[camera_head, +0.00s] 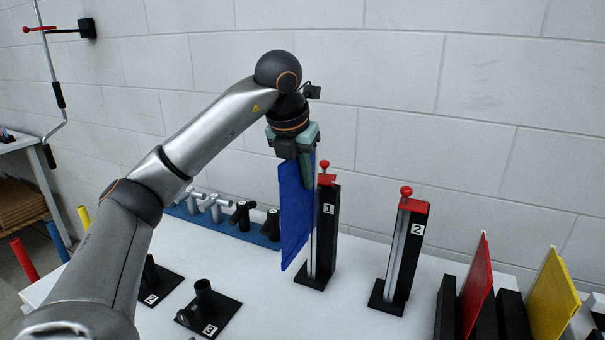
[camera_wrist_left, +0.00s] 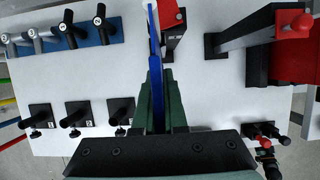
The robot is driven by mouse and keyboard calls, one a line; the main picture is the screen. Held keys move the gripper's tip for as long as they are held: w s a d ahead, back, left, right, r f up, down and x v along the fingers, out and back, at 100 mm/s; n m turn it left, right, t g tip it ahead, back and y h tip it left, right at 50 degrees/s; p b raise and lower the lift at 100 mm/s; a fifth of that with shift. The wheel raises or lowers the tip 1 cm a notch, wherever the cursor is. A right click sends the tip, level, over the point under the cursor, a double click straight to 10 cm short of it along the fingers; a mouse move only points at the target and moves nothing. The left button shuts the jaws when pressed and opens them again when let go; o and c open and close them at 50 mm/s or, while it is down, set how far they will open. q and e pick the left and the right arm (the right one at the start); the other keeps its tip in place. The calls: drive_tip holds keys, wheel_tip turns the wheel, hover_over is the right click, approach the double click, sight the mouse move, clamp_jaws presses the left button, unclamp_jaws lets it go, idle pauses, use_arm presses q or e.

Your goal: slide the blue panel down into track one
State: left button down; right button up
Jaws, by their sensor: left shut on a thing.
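The blue panel (camera_head: 295,213) hangs upright from my left gripper (camera_head: 308,165), which is shut on its top edge. In the left wrist view the blue panel (camera_wrist_left: 152,50) shows edge-on between the green fingers of my left gripper (camera_wrist_left: 154,95). Track one (camera_head: 326,235) is a black post marked 1 with a red top and red knob, standing on the table. The panel is right beside the post's left side, along a pale vertical strip. I cannot tell whether its edge sits in the slot. My right gripper is not in view.
Track two (camera_head: 404,250) stands to the right. A red panel (camera_head: 474,290) and a yellow panel (camera_head: 553,299) stand in black holders at the right. A blue rack (camera_head: 222,226) with fittings lies behind. Black numbered stands (camera_head: 209,309) are at the front left of the white table (camera_head: 254,289).

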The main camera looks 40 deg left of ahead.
use_arm(q)
drive_tip(key=shift+f+b, duration=0.6)
drive_tip(key=shift+f, duration=0.35)
drive_tip(key=b, duration=0.3)
hover_over(304, 235)
drive_tip(key=shift+s+f, duration=0.15)
drive_tip(key=shift+f, duration=0.95)
drive_tip(key=shift+s+f, duration=0.15)
drive_tip(key=shift+f, duration=0.9)
drive_tip(key=shift+f+b, duration=0.8)
drive_tip(key=shift+f, duration=0.35)
drive_tip(key=shift+f+b, duration=0.7)
drive_tip(key=shift+f, duration=0.35)
drive_tip(key=shift+f+b, duration=0.5)
drive_tip(key=shift+f, duration=0.15)
drive_tip(key=shift+f+b, duration=0.35)
drive_tip(key=shift+f, duration=0.15)
drive_tip(key=c, duration=0.9)
unclamp_jaws()
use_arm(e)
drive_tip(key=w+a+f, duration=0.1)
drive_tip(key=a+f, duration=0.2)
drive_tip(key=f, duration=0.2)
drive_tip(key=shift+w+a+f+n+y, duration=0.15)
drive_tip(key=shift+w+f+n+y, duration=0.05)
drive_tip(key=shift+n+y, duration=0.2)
